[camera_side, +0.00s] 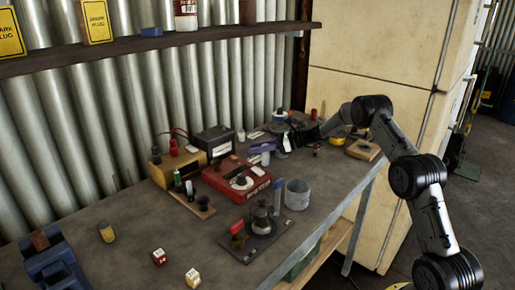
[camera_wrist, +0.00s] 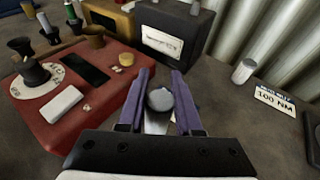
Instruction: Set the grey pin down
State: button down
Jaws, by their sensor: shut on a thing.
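My gripper (camera_wrist: 161,74) has two purple fingers, shut on the grey pin (camera_wrist: 160,99). In the wrist view the pin's round grey top shows between the fingers. A pale strip lies below it, and I cannot tell whether it is part of the pin. In the side view my gripper (camera_side: 264,148) is at the back of the bench, just behind the red case (camera_side: 232,181). The pin is small there, and whether its lower end touches the bench is hidden.
The red case (camera_wrist: 72,125) with knobs is close on the left in the wrist view. A black box (camera_wrist: 173,33) with a white label stands ahead. A small silver cylinder (camera_wrist: 243,71) and a "100 NM" card (camera_wrist: 274,102) are at right, with bare bench between.

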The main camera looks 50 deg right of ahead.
dwell(0.3)
jog(key=c, duration=0.6)
grip_release()
jog(key=shift+f, duration=0.1)
